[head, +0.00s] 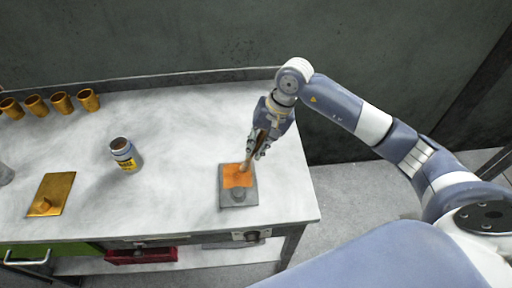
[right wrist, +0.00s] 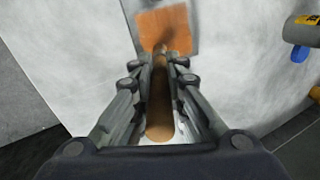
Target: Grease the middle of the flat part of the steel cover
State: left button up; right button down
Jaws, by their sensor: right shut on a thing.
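The steel cover (head: 250,202) is a grey plate with a round knob, lying near the right end of the table. An orange patch (head: 237,176) spreads over its flat part, on the side away from the knob; the patch also shows in the right wrist view (right wrist: 152,28). My right gripper (head: 259,148) is above the cover, shut on a brown wooden-handled brush (right wrist: 160,105). The brush points down at the orange patch. I cannot tell whether its tip touches. A grease jar (head: 125,155) with a yellow label stands open to the left. My left gripper is not in view.
A brass plate (head: 55,188) with a knob lies at the front left. Several brass cups (head: 62,102) line the back left. A red box (head: 140,256) is on the shelf below. The tabletop between jar and cover is clear.

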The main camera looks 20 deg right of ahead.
jog(key=shift+w+d, duration=0.1)
jog(key=shift+w, duration=0.1)
jog(key=shift+r, duration=1.5)
